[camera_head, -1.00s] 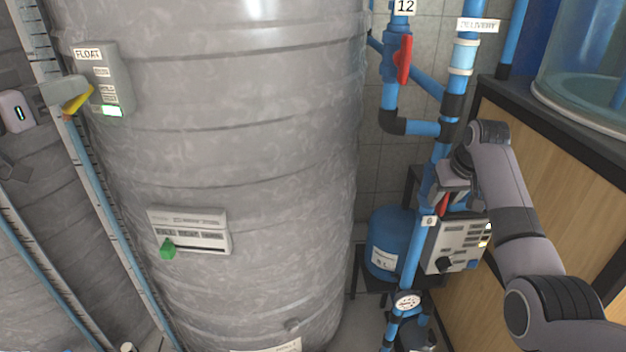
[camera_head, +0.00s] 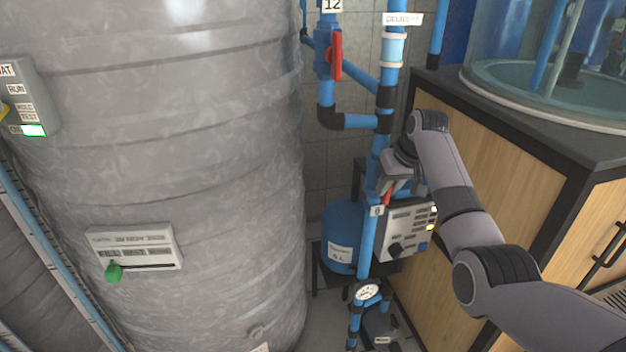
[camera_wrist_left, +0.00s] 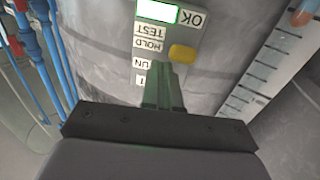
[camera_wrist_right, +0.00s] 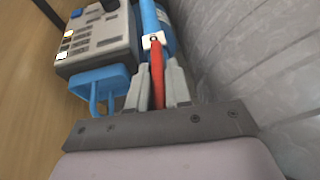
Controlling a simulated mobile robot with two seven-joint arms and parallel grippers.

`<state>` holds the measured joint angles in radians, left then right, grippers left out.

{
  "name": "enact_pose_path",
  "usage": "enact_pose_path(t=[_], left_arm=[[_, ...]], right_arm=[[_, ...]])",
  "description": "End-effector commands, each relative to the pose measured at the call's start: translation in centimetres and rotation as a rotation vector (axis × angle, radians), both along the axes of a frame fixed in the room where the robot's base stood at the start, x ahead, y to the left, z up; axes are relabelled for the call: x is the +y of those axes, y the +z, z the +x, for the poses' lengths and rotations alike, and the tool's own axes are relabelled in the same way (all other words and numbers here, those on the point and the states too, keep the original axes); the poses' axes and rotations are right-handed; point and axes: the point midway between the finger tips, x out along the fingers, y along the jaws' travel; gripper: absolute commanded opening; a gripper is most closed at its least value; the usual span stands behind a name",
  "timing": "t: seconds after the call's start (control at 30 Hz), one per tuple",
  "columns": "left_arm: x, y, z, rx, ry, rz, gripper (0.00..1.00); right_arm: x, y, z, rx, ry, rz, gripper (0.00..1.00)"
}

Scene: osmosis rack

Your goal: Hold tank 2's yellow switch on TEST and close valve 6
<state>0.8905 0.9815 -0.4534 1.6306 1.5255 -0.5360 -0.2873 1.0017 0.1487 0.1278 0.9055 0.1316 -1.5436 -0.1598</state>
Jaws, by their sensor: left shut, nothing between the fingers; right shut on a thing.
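The yellow switch (camera_wrist_left: 182,53) sits on the grey float box (camera_head: 33,90). In the left wrist view it is level with the HOLD TEST label (camera_wrist_left: 150,38). My left gripper (camera_wrist_left: 163,72) is shut and empty, its tips right by the switch; whether they touch is unclear. It is outside the head view. My right gripper (camera_head: 393,182) is shut on the red handle (camera_wrist_right: 157,75) of the valve by the label 6 (camera_head: 376,211). The handle lies between its fingers and points toward the blue pipe in the right wrist view.
A grey tank (camera_head: 200,140) fills the left. A red-handled valve (camera_head: 336,56) marked 12 is above. A control box (camera_head: 405,228) stands close to my right gripper, beside a blue vessel (camera_head: 342,222). A wooden cabinet (camera_head: 500,160) is at the right.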

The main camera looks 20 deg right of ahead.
Motion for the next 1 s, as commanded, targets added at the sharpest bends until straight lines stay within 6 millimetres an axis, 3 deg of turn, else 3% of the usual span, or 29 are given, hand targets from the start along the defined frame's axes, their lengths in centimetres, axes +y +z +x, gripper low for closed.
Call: enact_pose_path(t=[0.5,1.0], left_arm=[[-0.03,-0.21,0.03,0.005,-0.001,0.002,0.00],[-0.01,-0.21,0.03,0.005,0.000,0.002,0.00]], right_arm=[[-0.48,-0.10,-0.03,0.002,-0.002,0.431,0.00],[-0.67,-0.25,-0.04,0.002,-0.001,0.657,0.00]])
